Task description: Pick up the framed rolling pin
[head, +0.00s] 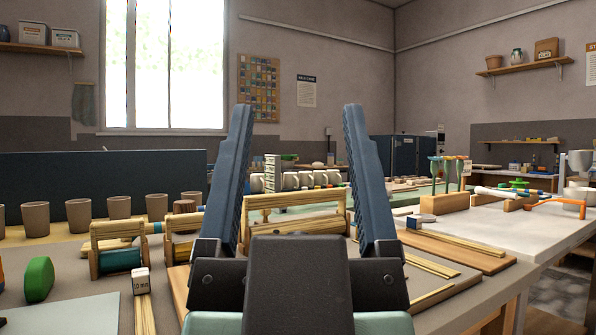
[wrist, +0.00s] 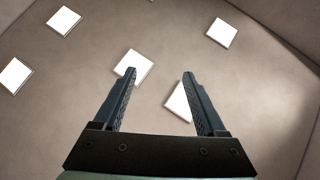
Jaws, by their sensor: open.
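Several wooden-framed rollers stand on the table; I cannot tell which one is the framed rolling pin of the task. A large wooden frame with a pale roller (head: 297,226) stands in the middle, partly hidden by my gripper. A smaller frame holds a dark teal roller (head: 120,260) at the left, and another small frame (head: 178,249) stands between them, partly hidden. My gripper (head: 297,108) is open and empty, its fingers pointing up in front of the table. The wrist view shows my open gripper (wrist: 159,75) against the ceiling, with no roller in sight.
Several brown cups (head: 77,215) stand in a row at the left. A green disc (head: 39,279) and a small white block (head: 141,281) lie nearer. Wooden slats (head: 455,247) lie at the right. A white worktop (head: 510,232) with a wooden tool holder (head: 445,203) lies beyond them.

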